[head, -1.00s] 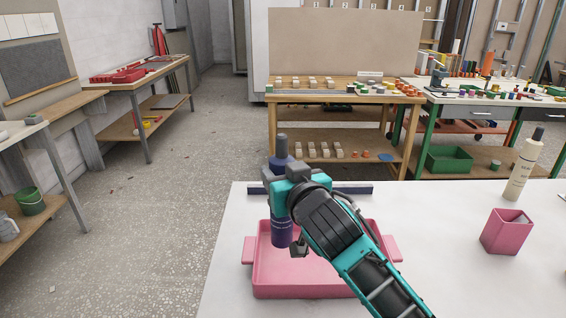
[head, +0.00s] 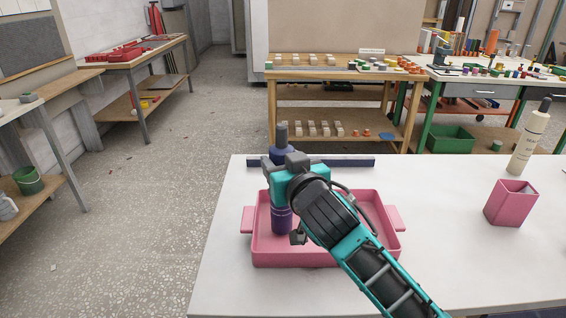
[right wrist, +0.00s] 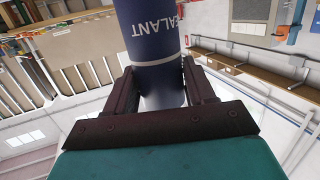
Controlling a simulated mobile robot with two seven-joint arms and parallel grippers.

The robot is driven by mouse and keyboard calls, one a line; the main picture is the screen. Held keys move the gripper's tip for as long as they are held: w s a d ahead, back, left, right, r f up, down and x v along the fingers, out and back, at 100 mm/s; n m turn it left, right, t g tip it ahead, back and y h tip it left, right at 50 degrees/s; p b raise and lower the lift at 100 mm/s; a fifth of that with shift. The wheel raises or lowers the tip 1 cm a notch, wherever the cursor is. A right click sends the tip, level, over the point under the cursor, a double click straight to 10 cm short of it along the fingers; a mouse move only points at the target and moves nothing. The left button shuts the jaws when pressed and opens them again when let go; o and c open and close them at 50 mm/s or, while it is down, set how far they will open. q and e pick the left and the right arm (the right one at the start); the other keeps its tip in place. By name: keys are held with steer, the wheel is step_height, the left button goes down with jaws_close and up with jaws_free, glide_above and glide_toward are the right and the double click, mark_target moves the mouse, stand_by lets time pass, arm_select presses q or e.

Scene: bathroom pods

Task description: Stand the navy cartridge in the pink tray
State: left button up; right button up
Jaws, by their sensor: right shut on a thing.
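The navy cartridge (head: 281,218) is upright with its grey nozzle at the top. My right gripper (head: 284,172) is shut on its upper part, and the gripper hides its middle. In the right wrist view the cartridge (right wrist: 150,30) sits between the two fingers (right wrist: 163,88), with white lettering on it. The pink tray (head: 305,259) lies on the white table, and the cartridge's lower end shows inside its outline at the left. I cannot tell whether the cartridge touches the tray floor. My left gripper is not in view.
A pink square cup (head: 508,205) and a cream bottle (head: 530,140) stand at the right of the white table (head: 460,260). A dark blue bar (head: 345,162) lies along its far edge behind the tray. Table space right of the tray is clear.

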steer(key=shift+f+b, duration=0.3)
steer(key=shift+f, duration=0.15)
stand_by(0.6)
steer(key=o, duration=1.4)
steer(key=shift+f, duration=0.1)
steer(key=f+p+v, duration=0.1)
steer(key=p+v, duration=0.2)
steer(key=v, duration=0.7)
steer(key=shift+s+d+f, duration=0.15)
steer(key=shift+s+f, duration=0.05)
steer(key=shift+s, duration=0.25)
stand_by(0.3)
